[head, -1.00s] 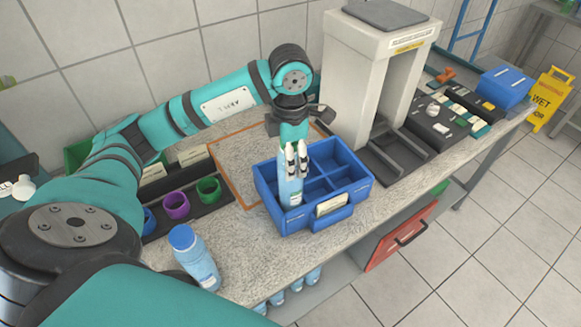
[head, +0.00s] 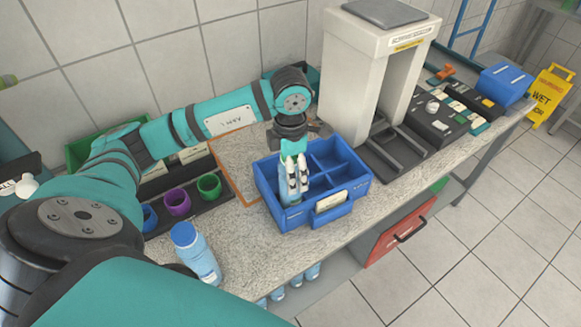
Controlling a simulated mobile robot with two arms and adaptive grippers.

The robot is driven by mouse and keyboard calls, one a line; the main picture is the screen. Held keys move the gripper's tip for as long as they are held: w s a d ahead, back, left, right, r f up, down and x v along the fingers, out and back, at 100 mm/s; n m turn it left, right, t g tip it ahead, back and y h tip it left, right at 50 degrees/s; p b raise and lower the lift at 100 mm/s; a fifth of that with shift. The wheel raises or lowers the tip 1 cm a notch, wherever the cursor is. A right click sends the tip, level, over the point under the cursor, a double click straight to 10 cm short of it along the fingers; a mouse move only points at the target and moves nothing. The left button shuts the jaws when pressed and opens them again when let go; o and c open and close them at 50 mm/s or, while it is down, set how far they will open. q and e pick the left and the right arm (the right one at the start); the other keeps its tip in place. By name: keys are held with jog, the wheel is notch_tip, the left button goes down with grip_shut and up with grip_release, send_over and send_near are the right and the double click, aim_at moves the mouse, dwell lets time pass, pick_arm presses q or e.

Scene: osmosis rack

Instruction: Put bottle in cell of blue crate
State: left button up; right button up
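The blue crate (head: 335,217) stands on the counter and is divided into cells. My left gripper (head: 297,181) points down into its front left cell. Its fingers are close together on a light blue bottle (head: 289,196), which stands about upright in that cell with its lower part hidden by the crate wall. The gripper hides the bottle's top. Another light blue bottle with a blue cap (head: 196,256) stands on the counter left of the crate. The other crate cells that I can see look empty. My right gripper is not in view.
A grey-white press-like frame (head: 348,85) stands behind the crate to the right. Purple (head: 177,203) and green (head: 209,187) cups sit in a dark rack at left. Several bottles (head: 295,281) stand on a shelf below. The counter in front of the crate is clear.

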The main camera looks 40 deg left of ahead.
pick_arm(q)
jog(key=shift+r, duration=0.1)
notch_tip(320, 180, up, 7)
jog(key=shift+w+f+b, duration=0.1)
jog(key=shift+f+b, duration=0.05)
jog(key=shift+b, duration=0.95)
notch_tip(320, 180, up, 4)
jog(key=shift+r, duration=0.7)
